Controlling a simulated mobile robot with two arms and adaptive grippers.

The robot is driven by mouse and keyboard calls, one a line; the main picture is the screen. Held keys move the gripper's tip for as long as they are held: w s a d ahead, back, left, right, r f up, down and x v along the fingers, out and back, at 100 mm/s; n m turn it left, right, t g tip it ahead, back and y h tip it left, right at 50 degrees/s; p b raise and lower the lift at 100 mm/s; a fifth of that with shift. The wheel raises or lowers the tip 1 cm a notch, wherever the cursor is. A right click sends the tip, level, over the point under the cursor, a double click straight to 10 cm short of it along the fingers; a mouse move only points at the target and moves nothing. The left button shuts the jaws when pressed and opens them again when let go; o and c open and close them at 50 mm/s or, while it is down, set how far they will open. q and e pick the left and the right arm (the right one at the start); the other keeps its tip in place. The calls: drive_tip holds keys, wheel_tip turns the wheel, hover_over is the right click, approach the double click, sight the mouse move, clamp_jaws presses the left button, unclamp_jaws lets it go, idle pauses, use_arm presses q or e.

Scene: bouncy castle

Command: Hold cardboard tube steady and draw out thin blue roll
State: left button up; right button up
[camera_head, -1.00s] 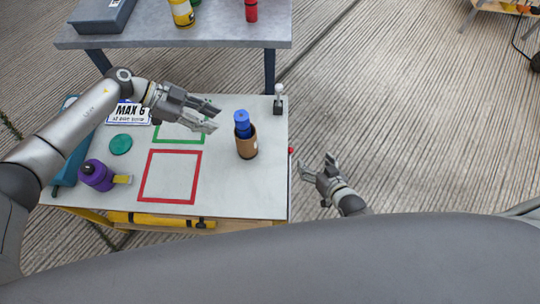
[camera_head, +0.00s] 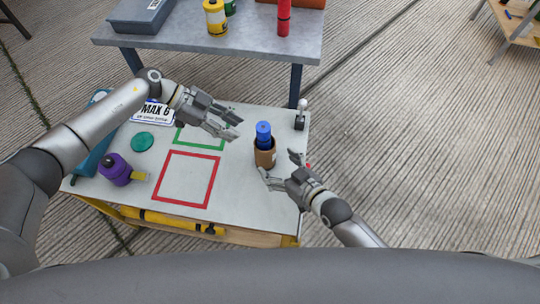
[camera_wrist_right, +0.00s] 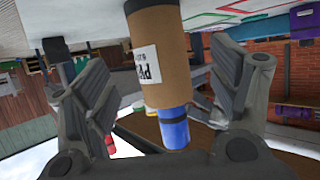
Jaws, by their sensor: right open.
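The brown cardboard tube (camera_head: 265,159) stands upright near the right side of the white table top. The blue roll (camera_head: 263,134) sticks up out of its top. In the right wrist view the tube (camera_wrist_right: 160,60), with a white printed label, and the blue roll (camera_wrist_right: 174,128) appear upside down between my right fingers. My right gripper (camera_head: 279,164) is open at the tube's front right, a finger on either side, apart from it. My left gripper (camera_head: 235,128) is open and empty above the table, left of the blue roll. The roll's lower part is hidden inside the tube.
A red square outline (camera_head: 187,179) and a partly hidden green one (camera_head: 201,139) mark the table. A small lever (camera_head: 301,112) stands at the back right corner.

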sight(271, 158)
drive_tip(key=x, duration=0.7)
drive_tip(key=shift+w+a, duration=0.1)
drive_tip(key=shift+w, duration=0.15)
drive_tip(key=shift+c, duration=0.3)
drive_tip(key=c, duration=1.4)
